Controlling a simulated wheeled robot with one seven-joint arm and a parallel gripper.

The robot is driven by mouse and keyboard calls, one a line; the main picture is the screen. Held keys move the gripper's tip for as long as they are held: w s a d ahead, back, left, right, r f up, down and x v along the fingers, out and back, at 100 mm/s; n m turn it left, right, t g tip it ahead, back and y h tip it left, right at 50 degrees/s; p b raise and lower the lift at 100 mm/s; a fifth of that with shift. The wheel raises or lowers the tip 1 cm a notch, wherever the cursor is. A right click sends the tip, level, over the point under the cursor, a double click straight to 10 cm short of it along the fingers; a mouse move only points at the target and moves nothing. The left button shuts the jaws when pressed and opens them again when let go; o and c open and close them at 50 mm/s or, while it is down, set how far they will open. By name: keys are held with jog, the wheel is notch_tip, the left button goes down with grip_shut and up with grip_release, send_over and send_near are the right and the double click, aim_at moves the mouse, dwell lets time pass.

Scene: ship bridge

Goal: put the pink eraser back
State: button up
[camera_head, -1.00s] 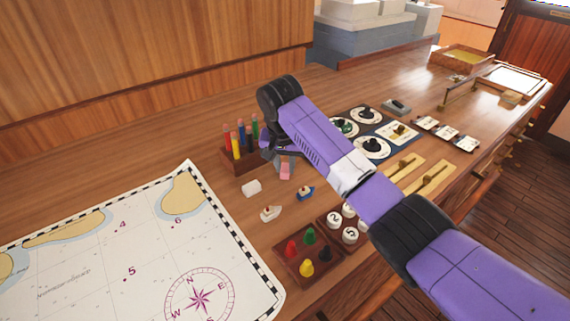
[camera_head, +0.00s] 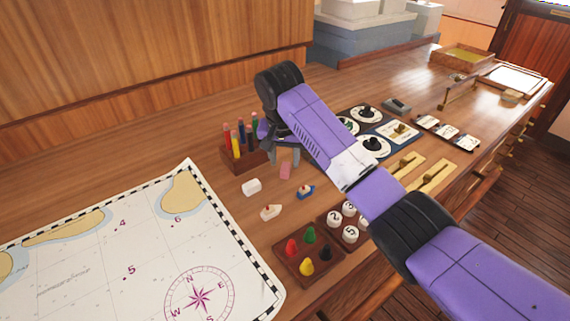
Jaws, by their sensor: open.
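The pink eraser (camera_head: 285,171) stands on the wooden desk, just right of the marker holder and behind the small blue boat. My gripper (camera_head: 285,158) hangs above and around the eraser, partly hidden by my own arm. Its fingers are open; whether they touch the eraser cannot be told. A white eraser-like block (camera_head: 251,187) lies to the left and nearer. The wooden marker holder (camera_head: 245,156) with several coloured markers stands close to the left of my gripper.
Two small boats, one white (camera_head: 270,212) and one blue (camera_head: 306,192), stand in front. A tray of coloured pegs (camera_head: 293,268) and white numbered discs (camera_head: 349,233) lie nearer. The chart (camera_head: 90,265) covers the left. Dial panels (camera_head: 376,147) sit to the right.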

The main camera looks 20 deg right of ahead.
jog(key=v, duration=0.9)
jog(key=shift+s+r, duration=0.1)
